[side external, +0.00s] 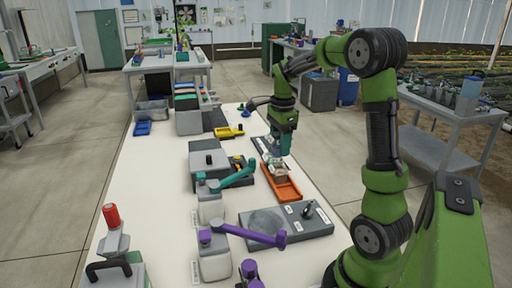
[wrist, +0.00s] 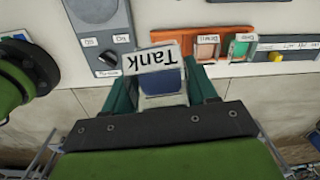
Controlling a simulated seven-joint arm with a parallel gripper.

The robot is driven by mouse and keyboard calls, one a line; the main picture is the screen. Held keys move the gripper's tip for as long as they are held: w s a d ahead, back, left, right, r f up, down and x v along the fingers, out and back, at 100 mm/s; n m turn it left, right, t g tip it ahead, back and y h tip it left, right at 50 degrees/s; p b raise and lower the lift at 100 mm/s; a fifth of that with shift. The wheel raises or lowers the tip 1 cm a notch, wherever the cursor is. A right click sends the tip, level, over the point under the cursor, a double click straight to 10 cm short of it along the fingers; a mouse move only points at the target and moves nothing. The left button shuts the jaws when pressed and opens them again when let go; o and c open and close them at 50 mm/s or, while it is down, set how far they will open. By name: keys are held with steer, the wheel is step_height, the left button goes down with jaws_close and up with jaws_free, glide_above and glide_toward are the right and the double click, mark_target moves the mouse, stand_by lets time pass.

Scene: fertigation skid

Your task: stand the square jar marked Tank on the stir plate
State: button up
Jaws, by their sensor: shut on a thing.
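The square jar marked Tank (wrist: 162,82) has clear walls, a blue lower part and a white label. My gripper (wrist: 163,92) is shut on it, with a teal finger on each side. In the side view my gripper (side external: 281,160) holds the jar, small and partly hidden, by the orange tray (side external: 287,191); I cannot tell how high it is. The stir plate (side external: 288,232), a grey slab with a round disc and a knob, lies nearer the camera. Its knob end also shows at the upper left of the wrist view (wrist: 100,30). The disc in the side view looks empty.
In the wrist view the orange tray (wrist: 180,34) holds a pink jar (wrist: 207,50) and a green jar (wrist: 240,48). Purple-armed (side external: 215,262) and teal-armed (side external: 210,205) devices stand left of the plate and tray. A yellow tray (side external: 227,132) lies farther back. The bench's left side is mostly clear.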

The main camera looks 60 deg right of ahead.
steer(key=s+a+f+m, duration=0.1)
steer(key=s+a+f, duration=0.1)
steer(key=a, duration=0.5)
steer(key=s+a+f, duration=0.1)
steer(key=a+f, duration=0.1)
steer(key=a, duration=0.5)
steer(key=shift+s+d+f, duration=0.1)
steer(key=shift+s+f, duration=0.05)
steer(key=shift+f, duration=4.8)
steer(key=o, duration=1.2)
steer(key=shift+r, duration=4.5)
